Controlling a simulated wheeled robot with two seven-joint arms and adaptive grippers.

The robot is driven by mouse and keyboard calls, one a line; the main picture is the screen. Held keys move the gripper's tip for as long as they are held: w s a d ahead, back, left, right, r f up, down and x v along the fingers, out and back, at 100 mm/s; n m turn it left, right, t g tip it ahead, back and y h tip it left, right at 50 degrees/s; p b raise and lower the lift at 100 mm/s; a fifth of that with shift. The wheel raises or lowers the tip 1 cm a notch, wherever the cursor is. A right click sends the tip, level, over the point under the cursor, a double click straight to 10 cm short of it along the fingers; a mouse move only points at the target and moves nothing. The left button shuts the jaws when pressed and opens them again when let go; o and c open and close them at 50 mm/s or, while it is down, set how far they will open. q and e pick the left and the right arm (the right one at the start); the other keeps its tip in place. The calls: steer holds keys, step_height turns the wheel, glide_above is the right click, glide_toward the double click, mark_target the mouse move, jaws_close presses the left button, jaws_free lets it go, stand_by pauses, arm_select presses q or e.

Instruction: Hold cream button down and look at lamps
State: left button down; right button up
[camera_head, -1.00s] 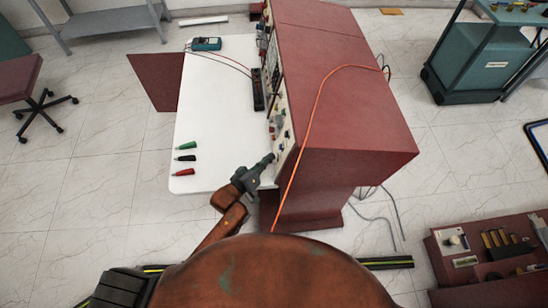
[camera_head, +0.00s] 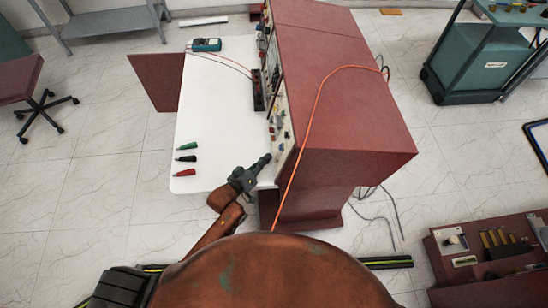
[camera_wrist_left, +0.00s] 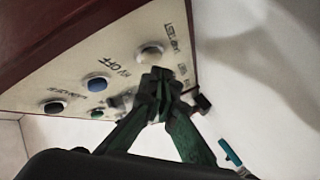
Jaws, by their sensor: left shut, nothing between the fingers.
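The red console (camera_head: 345,100) stands at the right edge of the white worktop, its cream control panel (camera_head: 283,135) facing left. My left gripper (camera_head: 266,159) is shut and empty, its tips close to the panel's near end. In the left wrist view, the shut fingertips (camera_wrist_left: 162,74) are just below a pale round button (camera_wrist_left: 151,50), which looks like the cream button. A gap seems to separate them, but contact is hard to judge. A blue button (camera_wrist_left: 97,84) and another round button (camera_wrist_left: 55,106) sit farther left. Whether any lamp is lit cannot be told. My right gripper is out of view.
The white worktop (camera_head: 215,110) holds green, black and red connectors (camera_head: 186,158) and a blue meter (camera_head: 206,44). An orange cable (camera_head: 311,115) drapes over the console. A red unit (camera_head: 490,255) stands at lower right. The worktop's middle is clear.

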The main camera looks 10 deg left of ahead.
arm_select(q)
steer(key=shift+a, duration=0.25)
steer(key=shift+s+a+r+p, duration=0.15)
steer(key=shift+a+p, duration=0.1)
steer(key=shift+a, duration=0.25)
steer(key=shift+s+a+r+p, duration=0.2)
steer(key=shift+a+p, duration=0.1)
steer(key=shift+a, duration=0.15)
steer(key=shift+s+a+r+p, duration=0.15)
steer(key=shift+a+p, duration=0.1)
steer(key=shift+a, duration=0.25)
steer(key=shift+s+a+r+p, duration=0.1)
steer(key=shift+s+a+p, duration=0.1)
steer(key=shift+a, duration=0.25)
steer(key=shift+s+a+r+p, duration=0.1)
steer(key=shift+a+p, duration=0.05)
steer(key=shift+a, duration=0.3)
